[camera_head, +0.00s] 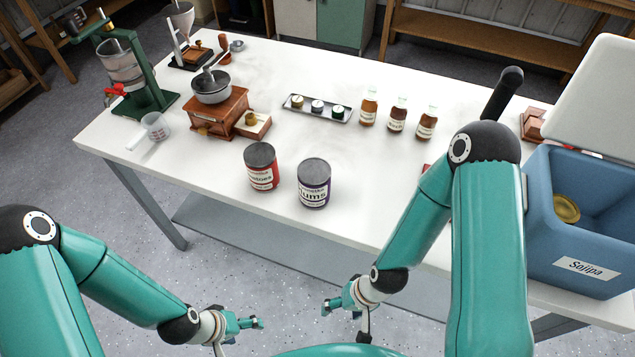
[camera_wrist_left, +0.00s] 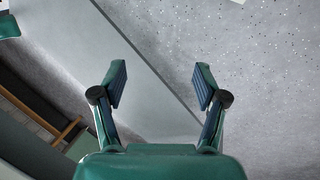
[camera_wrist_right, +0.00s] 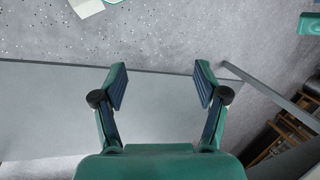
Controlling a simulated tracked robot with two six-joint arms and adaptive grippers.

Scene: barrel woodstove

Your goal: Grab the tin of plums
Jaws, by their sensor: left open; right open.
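The tin of plums (camera_head: 313,184) has a dark purple label reading "lums" and a grey top. It stands upright near the front edge of the white table (camera_head: 220,232) in the head view. My left gripper (camera_head: 252,323) is low in front of the table, below and left of the tin, apart from it. My right gripper (camera_head: 335,305) is also below the table edge, in front of the tin. Both grippers are open and empty; the left wrist view (camera_wrist_left: 160,85) and right wrist view (camera_wrist_right: 160,85) show spread fingers with only floor and the table's lower shelf beyond.
A red-labelled tin (camera_head: 261,166) stands just left of the plums. Behind are a wooden grinder (camera_head: 217,118), a tray of small jars (camera_head: 317,109) and several bottles (camera_head: 397,115). A blue cooler (camera_head: 583,225) stands at the right. Bare tabletop lies right of the plums.

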